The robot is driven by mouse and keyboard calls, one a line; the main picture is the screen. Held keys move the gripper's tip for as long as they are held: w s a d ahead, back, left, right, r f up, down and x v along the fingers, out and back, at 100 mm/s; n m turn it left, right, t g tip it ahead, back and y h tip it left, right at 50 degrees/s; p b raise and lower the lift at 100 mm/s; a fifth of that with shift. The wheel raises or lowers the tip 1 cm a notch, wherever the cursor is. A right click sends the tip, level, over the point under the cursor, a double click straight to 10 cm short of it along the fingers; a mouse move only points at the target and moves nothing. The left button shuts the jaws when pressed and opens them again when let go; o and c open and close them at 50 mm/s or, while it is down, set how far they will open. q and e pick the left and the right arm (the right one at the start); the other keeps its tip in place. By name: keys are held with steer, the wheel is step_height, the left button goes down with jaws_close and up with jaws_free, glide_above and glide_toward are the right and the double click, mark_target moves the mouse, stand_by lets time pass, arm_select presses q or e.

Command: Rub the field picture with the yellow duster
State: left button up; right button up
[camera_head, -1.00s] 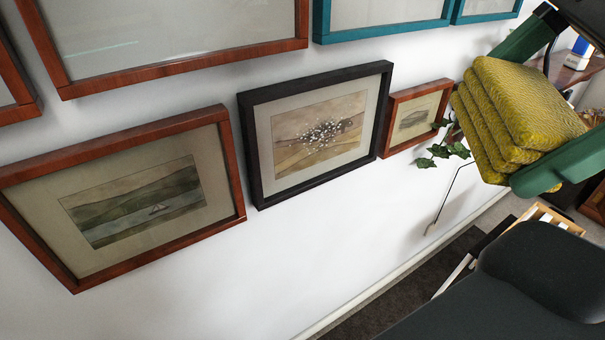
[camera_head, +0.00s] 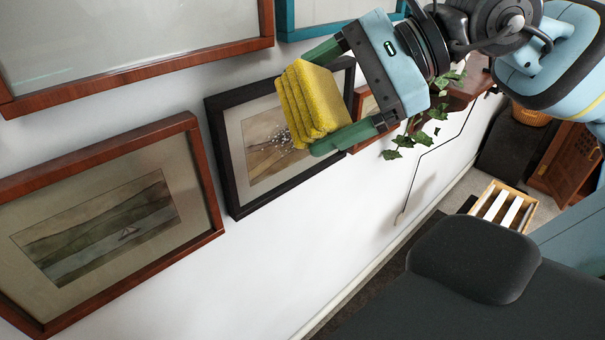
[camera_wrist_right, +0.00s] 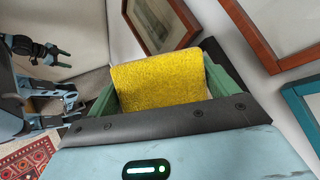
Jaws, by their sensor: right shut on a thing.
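The field picture (camera_head: 241,140), a tan landscape with white specks in a black frame, hangs on the white wall in the head view. The yellow duster (camera_head: 312,98) is a thick, folded, textured pad. My right gripper (camera_head: 308,104) is shut on the duster, one green finger on each side. I cannot tell whether the duster touches the picture. In the right wrist view, the duster (camera_wrist_right: 160,70) fills the space between the fingers. My left gripper (camera_wrist_right: 55,55) shows small at the left there, fingers apart and empty.
A red-brown-framed boat picture (camera_head: 110,230) hangs to the left. A smaller framed picture (camera_head: 364,103) hangs to the right, partly hidden by my gripper. A trailing plant (camera_head: 405,142) hangs beyond it. The wall below the pictures is bare.

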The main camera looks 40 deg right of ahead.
steer(key=w+d+f+t+y, duration=0.1)
steer(key=w+f+t+y, duration=0.2)
steer(key=w+f+t, duration=0.35)
steer(key=m+t+h+b, duration=0.2)
steer(key=m+t+h, duration=0.2)
steer(key=t, duration=0.2)
glide_toward(262, 145)
step_height(262, 145, up, 2)
steer(key=s+a, duration=0.1)
steer(key=s, duration=0.1)
arm_select(q)
steer(key=shift+s+d+f, duration=0.1)
steer(key=shift+s+f, duration=0.65)
steer(key=shift+f, duration=0.35)
arm_select(e)
steer(key=shift+s+a, duration=0.2)
steer(key=shift+s, duration=0.05)
arm_select(q)
steer(key=shift+w+r+p, duration=0.1)
steer(key=shift+r+p, duration=0.05)
steer(key=shift+p, duration=0.15)
arm_select(e)
steer(key=shift+w+a, duration=0.15)
steer(key=shift+w, duration=1.35)
steer(key=shift+w+a, duration=0.1)
steer(key=shift+w, duration=1.4)
steer(key=shift+w+a, duration=0.1)
steer(key=shift+w, duration=0.85)
